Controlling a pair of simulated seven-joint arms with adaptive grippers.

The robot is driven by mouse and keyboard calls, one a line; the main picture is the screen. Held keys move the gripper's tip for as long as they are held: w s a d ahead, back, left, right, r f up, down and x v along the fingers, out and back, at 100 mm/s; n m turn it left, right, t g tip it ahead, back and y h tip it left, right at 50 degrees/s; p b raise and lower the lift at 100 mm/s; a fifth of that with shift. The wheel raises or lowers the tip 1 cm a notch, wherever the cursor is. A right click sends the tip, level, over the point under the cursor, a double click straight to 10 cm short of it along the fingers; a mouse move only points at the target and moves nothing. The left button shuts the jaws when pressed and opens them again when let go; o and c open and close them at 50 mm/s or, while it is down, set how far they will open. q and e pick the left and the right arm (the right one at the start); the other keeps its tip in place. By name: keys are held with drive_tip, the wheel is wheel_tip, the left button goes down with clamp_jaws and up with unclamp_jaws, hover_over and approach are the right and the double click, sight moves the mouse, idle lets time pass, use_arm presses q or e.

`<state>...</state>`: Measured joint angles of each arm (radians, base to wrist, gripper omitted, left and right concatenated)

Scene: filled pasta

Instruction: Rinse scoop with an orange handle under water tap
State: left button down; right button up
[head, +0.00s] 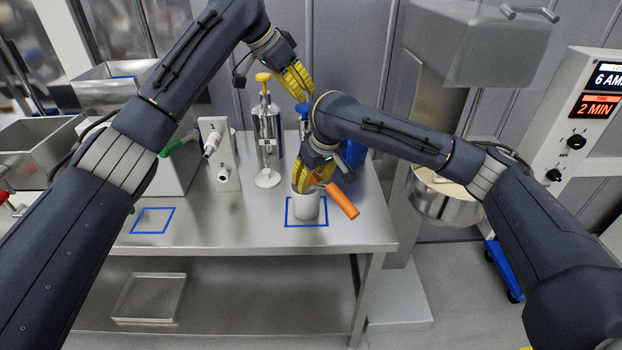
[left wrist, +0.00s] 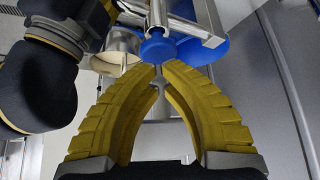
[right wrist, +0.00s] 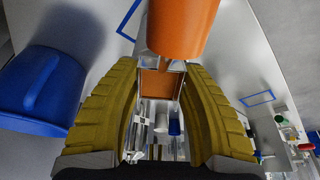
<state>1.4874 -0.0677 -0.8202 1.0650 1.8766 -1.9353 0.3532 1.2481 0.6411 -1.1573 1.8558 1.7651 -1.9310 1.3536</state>
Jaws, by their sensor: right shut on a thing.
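The scoop with an orange handle (head: 342,201) is at my right gripper (head: 312,172), which is shut on it low over the table; the handle juts to the lower right. The orange handle also fills the top middle of the right wrist view (right wrist: 183,25). The scoop's head is hidden or hard to tell from the white cup at the gripper. My left gripper (head: 305,92) is higher, just beside the blue tap knob (head: 303,110). In the left wrist view the knob (left wrist: 157,48) is just beyond its close-set fingertips; I cannot tell whether they touch it.
A white cup (head: 306,208) stands on a blue-outlined square. A blue jug (head: 355,153) is behind the right gripper. A dispenser with a yellow top (head: 265,115) and a mixer bowl (head: 440,195) flank the arms. Another blue square (head: 153,221) at left is empty.

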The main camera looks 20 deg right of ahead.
sight(304, 106)
use_arm(q)
drive_tip(key=shift+f, duration=0.25)
drive_tip(key=shift+f, duration=0.35)
drive_tip(key=shift+f, duration=1.05)
drive_tip(key=shift+r, duration=0.1)
idle(1.9)
drive_tip(key=shift+r, duration=3.5)
use_arm(e)
drive_tip(key=shift+s+d, duration=0.6)
drive_tip(key=shift+s, duration=0.85)
drive_tip(key=shift+s+d, duration=0.55)
drive_tip(key=shift+s, duration=0.9)
drive_tip(key=shift+s+d, duration=0.6)
drive_tip(key=shift+s, duration=0.85)
